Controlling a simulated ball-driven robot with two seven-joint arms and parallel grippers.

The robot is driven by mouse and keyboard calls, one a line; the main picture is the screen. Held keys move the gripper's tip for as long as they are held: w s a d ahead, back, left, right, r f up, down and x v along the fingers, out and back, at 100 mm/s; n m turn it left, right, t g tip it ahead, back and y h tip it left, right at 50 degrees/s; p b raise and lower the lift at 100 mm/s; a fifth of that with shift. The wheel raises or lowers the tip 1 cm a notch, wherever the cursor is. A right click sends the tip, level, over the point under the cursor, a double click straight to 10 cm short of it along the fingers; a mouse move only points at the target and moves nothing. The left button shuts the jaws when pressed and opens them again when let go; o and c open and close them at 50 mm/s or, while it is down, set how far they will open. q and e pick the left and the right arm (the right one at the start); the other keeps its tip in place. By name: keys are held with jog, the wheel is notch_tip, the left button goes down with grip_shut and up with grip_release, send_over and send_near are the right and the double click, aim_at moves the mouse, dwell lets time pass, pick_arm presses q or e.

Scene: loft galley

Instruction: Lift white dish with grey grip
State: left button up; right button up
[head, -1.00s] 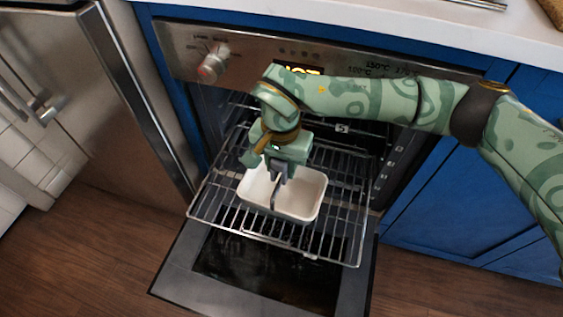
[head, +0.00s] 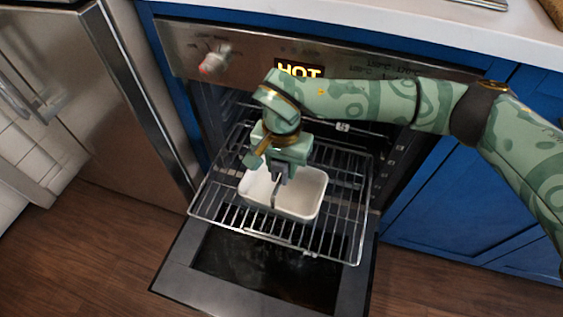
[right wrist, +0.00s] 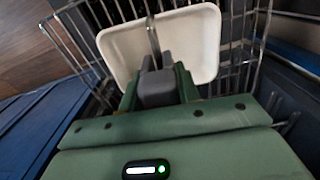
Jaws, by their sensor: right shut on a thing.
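The white dish (head: 310,195) is a shallow rectangular dish over the pulled-out oven rack (head: 205,205). Its thin grey grip (head: 274,197) rises across its middle. I cannot tell whether the dish touches the rack or hangs just above it. My right gripper (head: 280,174) points down into the dish from above, shut on the grey grip. In the right wrist view the dish (right wrist: 200,45) lies beyond the fingers (right wrist: 155,82), which close around the grip (right wrist: 153,38) and hide its end. My left gripper is not in view.
The oven door (head: 180,268) is folded down below the rack. The oven panel shows a lit HOT sign (head: 299,71). Blue cabinets (head: 450,190) stand to the right, a steel appliance (head: 85,110) to the left. A white counter (head: 380,25) runs above.

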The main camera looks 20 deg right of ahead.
jog(key=shift+f, duration=0.95)
jog(key=shift+f, duration=0.1)
jog(key=shift+f+b, duration=0.45)
jog(key=shift+f, duration=0.45)
jog(key=shift+r, duration=0.2)
jog(key=shift+r+p, duration=2.15)
jog(key=shift+r, duration=0.75)
